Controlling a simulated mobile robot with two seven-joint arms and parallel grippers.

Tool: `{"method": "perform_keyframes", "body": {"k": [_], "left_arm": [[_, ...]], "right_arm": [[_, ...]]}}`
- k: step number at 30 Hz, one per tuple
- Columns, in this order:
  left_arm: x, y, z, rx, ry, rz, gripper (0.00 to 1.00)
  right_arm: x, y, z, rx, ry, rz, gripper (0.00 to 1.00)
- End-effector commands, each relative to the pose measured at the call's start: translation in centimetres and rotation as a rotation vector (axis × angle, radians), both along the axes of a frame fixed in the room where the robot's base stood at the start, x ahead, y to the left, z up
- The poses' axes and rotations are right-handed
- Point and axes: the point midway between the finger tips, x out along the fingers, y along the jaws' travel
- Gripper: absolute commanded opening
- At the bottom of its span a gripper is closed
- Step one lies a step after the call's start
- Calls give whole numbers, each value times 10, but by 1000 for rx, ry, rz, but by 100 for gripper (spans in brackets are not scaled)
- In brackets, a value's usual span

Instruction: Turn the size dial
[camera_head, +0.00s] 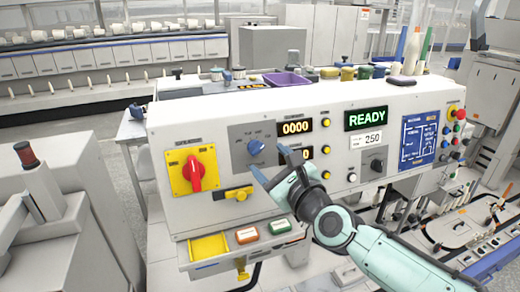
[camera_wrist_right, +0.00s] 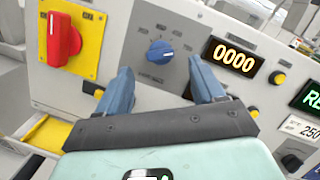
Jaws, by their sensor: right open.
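A blue dial knob (camera_head: 256,147) sits on a grey plate with small printed marks on the white machine panel (camera_head: 225,195). In the right wrist view the knob (camera_wrist_right: 160,52) shows beyond and between my fingers, its pointer slanted. The print is too small to read. My right gripper (camera_head: 270,161) is open, its two blue fingers in front of the panel, just below and right of the knob. Nothing is between the fingers; they appear apart from the knob. A second, black knob (camera_head: 376,166) sits below the 250 display (camera_head: 373,138). My left gripper is out of view.
A red rotary switch (camera_head: 194,173) on a yellow plate is left of the blue knob, with a yellow latch (camera_head: 238,194) below. The 0000 display (camera_head: 296,127) and READY display (camera_head: 367,118) are to the right. A purple bin (camera_head: 288,82) stands on top.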

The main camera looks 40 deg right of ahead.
Motion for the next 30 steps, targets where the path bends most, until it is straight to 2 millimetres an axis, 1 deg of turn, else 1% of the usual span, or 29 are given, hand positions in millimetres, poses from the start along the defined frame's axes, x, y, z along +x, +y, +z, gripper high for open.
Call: {"method": "perform_keyframes", "body": {"k": [1,3,6,9,13,20,21,23,24,26,30], "left_arm": [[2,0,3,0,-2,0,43],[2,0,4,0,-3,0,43],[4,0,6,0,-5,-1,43],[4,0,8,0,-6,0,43],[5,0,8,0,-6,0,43],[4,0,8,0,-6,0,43],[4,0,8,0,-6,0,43],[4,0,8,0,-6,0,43],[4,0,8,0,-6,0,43],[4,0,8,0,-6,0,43],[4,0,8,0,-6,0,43]], "right_arm": [[12,-1,1,1,2,4,68],[24,-3,0,0,1,2,68],[37,-6,1,-1,1,2,68],[46,-8,0,-1,1,1,68],[52,-9,0,-1,1,1,68],[53,-9,0,-1,0,0,68],[52,-9,0,-1,0,0,65],[52,-9,0,-1,0,0,45],[52,-9,0,-1,0,0,32],[52,-9,0,-1,0,0,13],[52,-9,0,-2,1,1,12]]}}
